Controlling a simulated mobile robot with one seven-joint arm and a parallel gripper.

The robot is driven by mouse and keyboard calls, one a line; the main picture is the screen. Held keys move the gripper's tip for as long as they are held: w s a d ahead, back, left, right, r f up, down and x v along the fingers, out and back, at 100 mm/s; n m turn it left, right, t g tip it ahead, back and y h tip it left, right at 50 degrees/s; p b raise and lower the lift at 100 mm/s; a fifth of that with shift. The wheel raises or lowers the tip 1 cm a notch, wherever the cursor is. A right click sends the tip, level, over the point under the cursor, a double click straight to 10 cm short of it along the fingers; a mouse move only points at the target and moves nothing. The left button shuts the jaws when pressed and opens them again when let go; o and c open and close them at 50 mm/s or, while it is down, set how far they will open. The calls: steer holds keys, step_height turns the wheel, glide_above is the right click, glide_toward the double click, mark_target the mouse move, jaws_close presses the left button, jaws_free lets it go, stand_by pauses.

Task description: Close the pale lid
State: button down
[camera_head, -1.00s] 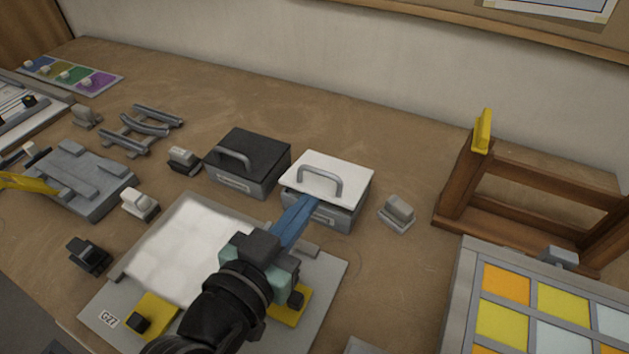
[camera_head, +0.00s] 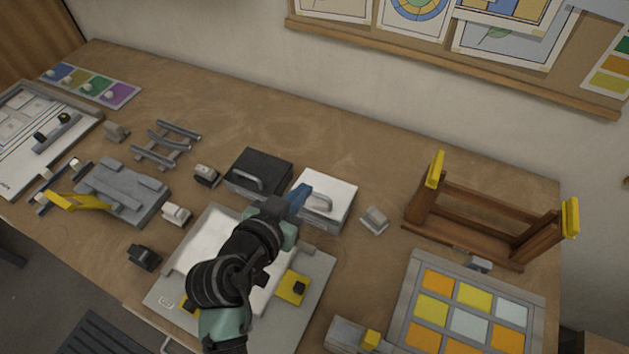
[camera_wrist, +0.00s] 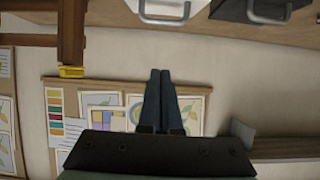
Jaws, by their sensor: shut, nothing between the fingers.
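The pale lid (camera_head: 335,187) is a white panel with a grey arched handle, on a grey box (camera_head: 319,221) right of centre. It lies over the box top in the head view; I cannot tell whether it sits fully flush. My gripper (camera_head: 302,190), with blue fingers, is at the lid's left side and hides part of it. I cannot tell whether it touches the lid. In the wrist view the fingers (camera_wrist: 160,72) are together and empty, and the pale lid (camera_wrist: 202,6) with its handle shows at the top edge.
A dark-lidded box (camera_head: 262,165) stands just left of the pale one. A small grey block (camera_head: 375,220) lies to the right. A wooden rack (camera_head: 480,222) with yellow caps and a coloured-tile panel (camera_head: 408,300) are further right. The table behind the boxes is clear.

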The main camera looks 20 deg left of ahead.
steer(key=p, duration=0.2)
glide_above(316, 194)
steer(key=w, duration=0.2)
step_height(316, 194, down, 4)
steer(key=shift+s+r, duration=0.15)
steer(key=shift+s+f+p, duration=0.25)
steer(key=shift+s+f, duration=0.2)
steer(key=shift+f, duration=0.2)
steer(key=shift+s+f+p, duration=0.25)
steer(key=shift+s+f, duration=0.2)
steer(key=shift+f, duration=0.15)
steer(key=shift+s+f, duration=0.35)
steer(key=shift+s, duration=0.05)
steer(key=shift+f, duration=0.15)
steer(key=f+b, duration=0.1)
steer(key=b, duration=0.3)
steer(key=shift+s+f+t, duration=0.2)
steer(key=shift+t, duration=0.2)
steer(key=s+f+b, duration=0.1)
steer(key=b, duration=0.3)
steer(key=shift+t+b, duration=0.3)
steer(key=shift+r, duration=0.15)
